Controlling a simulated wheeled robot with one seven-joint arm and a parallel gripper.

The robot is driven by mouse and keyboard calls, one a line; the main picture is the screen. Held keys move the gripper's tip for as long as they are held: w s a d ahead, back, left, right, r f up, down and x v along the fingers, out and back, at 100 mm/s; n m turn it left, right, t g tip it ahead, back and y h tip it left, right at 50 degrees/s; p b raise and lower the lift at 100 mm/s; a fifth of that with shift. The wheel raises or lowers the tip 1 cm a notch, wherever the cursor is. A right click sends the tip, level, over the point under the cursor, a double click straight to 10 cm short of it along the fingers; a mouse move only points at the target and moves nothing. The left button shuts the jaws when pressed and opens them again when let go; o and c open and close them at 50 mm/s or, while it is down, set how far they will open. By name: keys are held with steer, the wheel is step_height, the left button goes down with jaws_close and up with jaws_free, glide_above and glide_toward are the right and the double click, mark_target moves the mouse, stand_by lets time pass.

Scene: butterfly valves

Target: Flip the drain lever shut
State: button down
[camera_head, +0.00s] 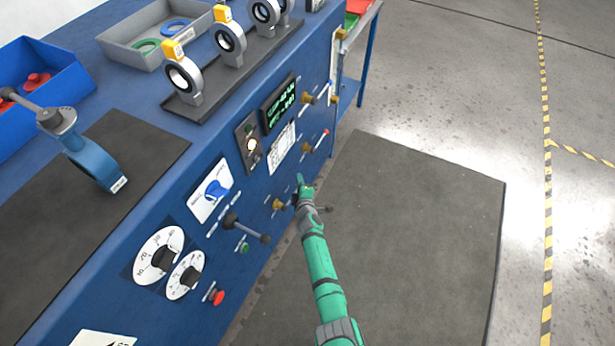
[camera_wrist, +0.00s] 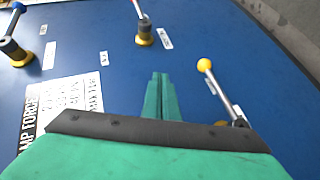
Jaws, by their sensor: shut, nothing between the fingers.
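Small levers stand on the blue panel (camera_head: 205,245); their labels are too small to read, so I cannot tell which is the drain lever. In the wrist view, a yellow-knobbed lever (camera_wrist: 220,90) is right of my gripper (camera_wrist: 160,76), its base partly hidden by the gripper body. Its knob is apart from the fingers in the picture. A blue-knobbed lever (camera_wrist: 14,28) is at upper left, and another lever (camera_wrist: 144,32) at top, its tip cut off. In the head view, my gripper (camera_head: 301,181) is shut and empty, near a brass valve base (camera_head: 278,204).
A red-tipped lever (camera_head: 319,140) sits farther along the panel. A black handle (camera_head: 246,229), dials (camera_head: 160,256) and a red button (camera_head: 217,297) are on the nearer part. A dark mat (camera_head: 400,240) covers open floor on the right.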

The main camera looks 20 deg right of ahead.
step_height(320, 180, up, 5)
steer(key=s+d, duration=0.2)
steer(key=s, duration=0.1)
steer(key=shift+d+r, duration=0.2)
steer(key=shift+d, duration=0.15)
stand_by(0.4)
steer(key=shift+w, duration=0.1)
stand_by(0.4)
